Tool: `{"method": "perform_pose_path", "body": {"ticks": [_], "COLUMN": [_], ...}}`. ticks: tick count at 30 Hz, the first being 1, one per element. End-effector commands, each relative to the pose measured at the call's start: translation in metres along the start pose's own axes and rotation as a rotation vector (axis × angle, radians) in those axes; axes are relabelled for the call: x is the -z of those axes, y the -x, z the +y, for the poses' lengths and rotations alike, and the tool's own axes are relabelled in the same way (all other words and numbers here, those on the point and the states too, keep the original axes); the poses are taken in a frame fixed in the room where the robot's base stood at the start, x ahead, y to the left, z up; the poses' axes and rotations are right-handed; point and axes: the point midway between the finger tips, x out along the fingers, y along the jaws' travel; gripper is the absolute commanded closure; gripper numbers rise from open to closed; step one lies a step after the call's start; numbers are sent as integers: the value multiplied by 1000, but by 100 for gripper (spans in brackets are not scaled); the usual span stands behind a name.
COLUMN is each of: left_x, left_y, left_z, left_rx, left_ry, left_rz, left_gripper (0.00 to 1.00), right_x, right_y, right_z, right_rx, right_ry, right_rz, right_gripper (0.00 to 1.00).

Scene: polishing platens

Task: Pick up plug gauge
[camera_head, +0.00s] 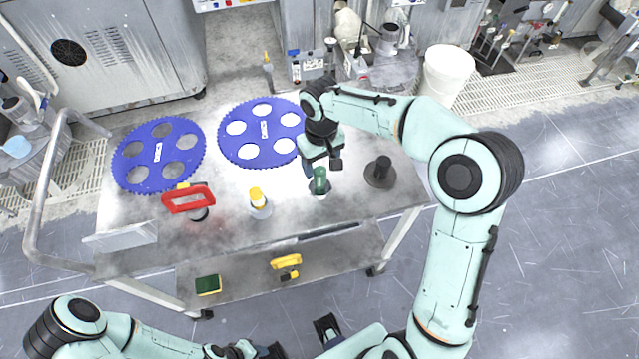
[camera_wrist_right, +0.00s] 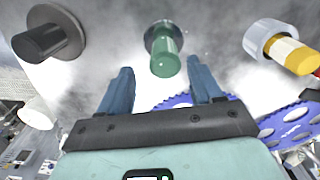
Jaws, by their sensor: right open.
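Several handled pieces stand on the cart top, and I cannot tell for certain which is the plug gauge. A green-handled piece (camera_head: 320,180) stands upright on a round base near the middle right; it also shows in the right wrist view (camera_wrist_right: 165,57). A yellow-handled piece (camera_head: 257,197) on a light metal base stands to its left, and a black-knobbed round piece (camera_head: 381,172) to its right. My right gripper (camera_head: 322,166) is open and empty, just behind the green handle. In the wrist view the green handle lies beyond the gap between its fingers. My left arm is at the bottom edge, its jaws unclear.
Two blue toothed discs (camera_head: 158,182) (camera_head: 237,153) lie on the left and back of the cart (camera_head: 225,240). A red-handled piece (camera_head: 188,199) stands at the left front. The lower shelf holds a green-yellow sponge (camera_head: 208,285) and a yellow-handled item (camera_head: 286,262). A white bucket (camera_head: 447,73) stands behind.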

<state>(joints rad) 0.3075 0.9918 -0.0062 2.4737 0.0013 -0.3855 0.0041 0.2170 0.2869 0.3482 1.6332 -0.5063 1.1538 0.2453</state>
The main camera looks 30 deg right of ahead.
Motion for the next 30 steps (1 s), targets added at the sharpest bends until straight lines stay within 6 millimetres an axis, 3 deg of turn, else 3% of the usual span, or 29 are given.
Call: {"method": "perform_pose_path", "body": {"ticks": [5, 13, 22, 23, 28, 29, 30], "left_x": [0, 0, 0, 0, 0, 0, 0], "left_y": [-1, -5, -5, -5, -5, -5, -5], "left_z": [0, -2, -2, -2, -2, -2, -2], "left_rx": [0, 0, 0, 0, 0, 0, 0], "left_ry": [0, 0, 0, 0, 0, 0, 0], "left_rz": [0, -1, -1, -1, -1, -1, -1], "left_gripper": [57, 57, 57, 57, 57, 57, 57], "right_x": [-2, -8, -7, -7, -7, -7, -7], "right_y": [-12, -50, -56, -56, -56, -56, -56], "right_z": [-2, -7, -7, -7, -7, -7, -7], "right_rx": [1, 1, 1, 1, 1, 1, 1], "right_ry": [-1, 0, -1, -1, -1, -1, -1], "right_rz": [-2, -1, 1, 1, 1, 1, 1], "right_gripper": [35, 35, 35, 39, 94, 100, 100]}}
